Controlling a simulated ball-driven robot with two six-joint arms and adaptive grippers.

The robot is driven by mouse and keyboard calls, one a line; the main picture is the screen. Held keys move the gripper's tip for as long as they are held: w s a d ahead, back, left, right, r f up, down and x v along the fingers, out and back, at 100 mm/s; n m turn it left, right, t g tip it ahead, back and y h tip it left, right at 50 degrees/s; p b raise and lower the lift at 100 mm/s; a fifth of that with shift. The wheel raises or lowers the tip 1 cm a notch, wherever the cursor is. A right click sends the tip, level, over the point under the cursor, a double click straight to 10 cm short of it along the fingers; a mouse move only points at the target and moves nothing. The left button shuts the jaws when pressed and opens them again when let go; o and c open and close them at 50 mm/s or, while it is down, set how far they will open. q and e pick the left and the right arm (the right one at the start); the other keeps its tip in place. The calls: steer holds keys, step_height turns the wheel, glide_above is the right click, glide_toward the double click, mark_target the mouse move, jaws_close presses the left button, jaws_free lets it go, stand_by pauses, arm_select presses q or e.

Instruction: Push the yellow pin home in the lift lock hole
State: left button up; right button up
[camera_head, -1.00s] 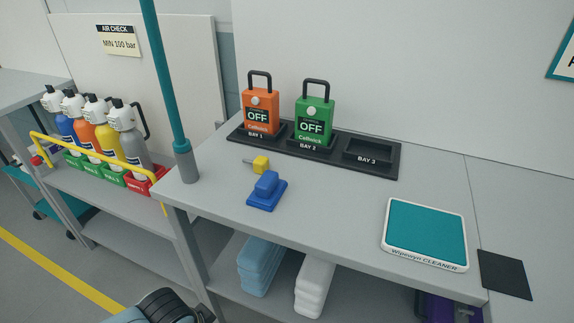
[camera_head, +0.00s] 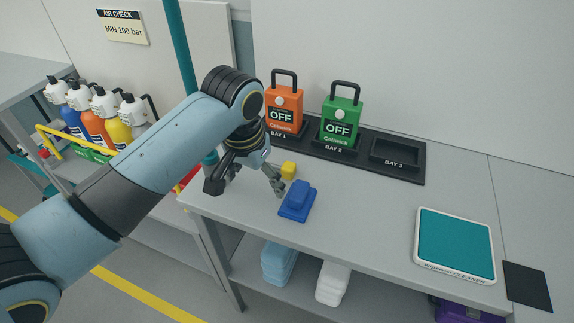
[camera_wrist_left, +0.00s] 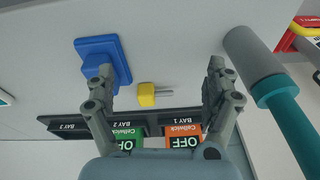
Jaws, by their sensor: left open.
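The yellow pin (camera_head: 288,170) lies on the grey bench top, just behind a blue block on a base (camera_head: 297,203). In the left wrist view the pin's yellow head (camera_wrist_left: 147,95) and short grey shank show, with the shank pointing right. My left gripper (camera_head: 257,181) is open and empty over the bench, just left of the pin in the head view. In the left wrist view its fingers (camera_wrist_left: 160,78) stand apart on either side of the pin, which looks apart from both. I cannot make out the lift lock hole. My right gripper is not in view.
A teal post (camera_wrist_left: 285,105) with a grey collar stands close to my left gripper. Orange (camera_head: 284,108) and green (camera_head: 340,122) boxes stand in a black tray (camera_head: 415,178) behind. A teal pad (camera_head: 455,243) lies right; bench between is clear. Bottles (camera_head: 97,118) stand left.

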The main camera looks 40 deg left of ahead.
arm_select(q)
steer(key=w+a+r+n, duration=0.1)
steer(key=w+a+r, duration=0.1)
steer(key=w+r, duration=0.55)
glide_above(279, 167)
steer(key=shift+n+g, duration=0.3)
step_height(279, 167, down, 7)
steer(key=shift+r+p, duration=0.1)
steer(key=shift+p, duration=0.3)
steer(key=f, duration=0.4)
steer(key=shift+w+d+f, duration=0.15)
steer(key=shift+d+f, duration=0.1)
steer(key=shift+d, duration=0.1)
steer(key=shift+w+f, duration=0.1)
steer(key=shift+f, duration=0.3)
steer(key=c, duration=1.3)
steer(key=shift+o, duration=0.2)
